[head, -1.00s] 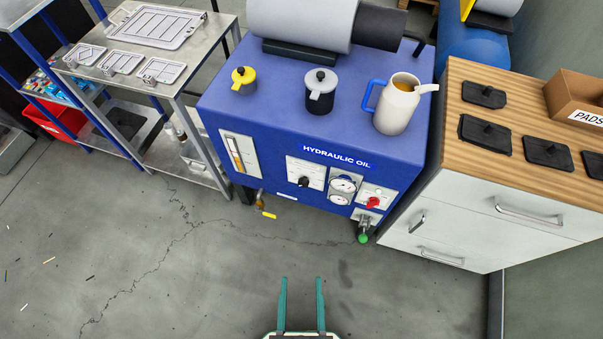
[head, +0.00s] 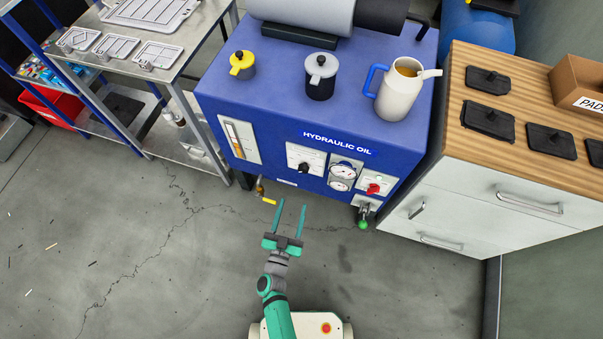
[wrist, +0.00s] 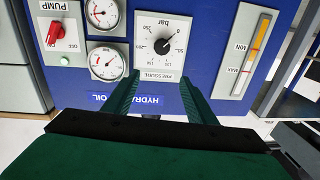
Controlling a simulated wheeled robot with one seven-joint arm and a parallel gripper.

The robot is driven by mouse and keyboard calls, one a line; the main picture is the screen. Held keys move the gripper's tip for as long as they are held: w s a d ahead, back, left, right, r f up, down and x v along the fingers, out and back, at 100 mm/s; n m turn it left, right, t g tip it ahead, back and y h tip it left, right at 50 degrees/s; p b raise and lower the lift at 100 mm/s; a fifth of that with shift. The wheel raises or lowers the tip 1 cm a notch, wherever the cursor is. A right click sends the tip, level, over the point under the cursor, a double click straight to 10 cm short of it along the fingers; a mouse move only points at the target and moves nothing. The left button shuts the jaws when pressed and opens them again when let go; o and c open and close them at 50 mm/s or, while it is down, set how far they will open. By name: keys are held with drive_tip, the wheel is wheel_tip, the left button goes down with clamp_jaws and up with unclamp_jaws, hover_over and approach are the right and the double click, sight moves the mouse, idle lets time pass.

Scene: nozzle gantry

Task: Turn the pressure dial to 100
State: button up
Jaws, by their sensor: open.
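The pressure dial (head: 303,168) is a black knob on a white plate on the front of the blue hydraulic oil cabinet (head: 225,100). In the wrist view the dial (wrist: 162,46) appears upside down, with a printed scale around it and the words "bar" and "PRESSURE".
Two round gauges (head: 342,178) and a red pump switch (head: 373,188) sit beside the dial. A valve with a green end (head: 363,224) and a yellow-handled part (head: 268,200) stick out low. A cream jug (head: 398,95) stands on top. The floor in front is mostly clear.

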drive_tip(key=h, duration=0.1)
approach(302, 171)
drive_tip(key=x, duration=0.9)
drive_tip(key=shift+f, duration=0.1)
drive_tip(key=shift+c, duration=0.6)
drive_tip(key=c, duration=0.9)
